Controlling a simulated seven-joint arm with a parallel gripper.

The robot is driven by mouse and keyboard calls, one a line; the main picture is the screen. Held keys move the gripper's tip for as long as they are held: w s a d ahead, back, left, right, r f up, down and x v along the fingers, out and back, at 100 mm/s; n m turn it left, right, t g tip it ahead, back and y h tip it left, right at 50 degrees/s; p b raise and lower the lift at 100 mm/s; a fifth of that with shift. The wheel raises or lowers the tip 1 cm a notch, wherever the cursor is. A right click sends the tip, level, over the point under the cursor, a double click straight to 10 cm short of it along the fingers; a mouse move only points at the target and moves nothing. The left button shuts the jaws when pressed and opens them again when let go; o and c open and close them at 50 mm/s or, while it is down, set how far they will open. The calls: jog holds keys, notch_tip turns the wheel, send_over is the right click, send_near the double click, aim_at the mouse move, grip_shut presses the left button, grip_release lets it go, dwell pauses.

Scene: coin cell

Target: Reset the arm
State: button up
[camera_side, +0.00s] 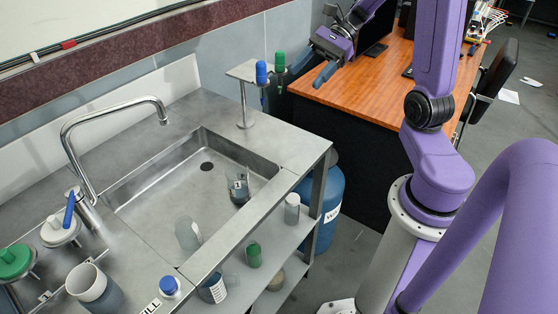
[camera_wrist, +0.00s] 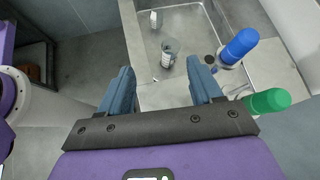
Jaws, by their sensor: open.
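My gripper (camera_side: 313,72) hangs over the right end of the steel counter, close to a small stand with a blue-capped piece (camera_side: 261,72) and a green-capped piece (camera_side: 279,62). In the wrist view my gripper (camera_wrist: 163,84) has its two blue fingers spread wide apart, with nothing between them. The blue cap (camera_wrist: 239,45) and green cap (camera_wrist: 268,101) show there to the right of the right finger. Whether a finger touches the stand cannot be told.
The sink (camera_side: 165,195) holds a dark-based beaker (camera_side: 238,187) and a clear vessel (camera_side: 188,234). A faucet (camera_side: 75,150) arches over it. A wooden desk (camera_side: 365,80) stands behind my gripper. Bottles sit on the shelf below, with a blue drum (camera_side: 330,190) beside it.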

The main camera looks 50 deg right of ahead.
jog(key=s+a+f+n+g+h, duration=0.1)
jog(key=s+a+n+h, duration=0.4)
jog(key=n, duration=1)
jog(key=s+a+f+n+g+h, duration=0.1)
jog(key=s+a+f+n+h, duration=0.2)
jog(key=s+a+n, duration=0.7)
jog(key=s+n+h, duration=0.2)
jog(key=s+n, duration=0.2)
jog(key=n, duration=0.2)
jog(key=shift+f+g, duration=0.25)
jog(key=shift+g, duration=0.15)
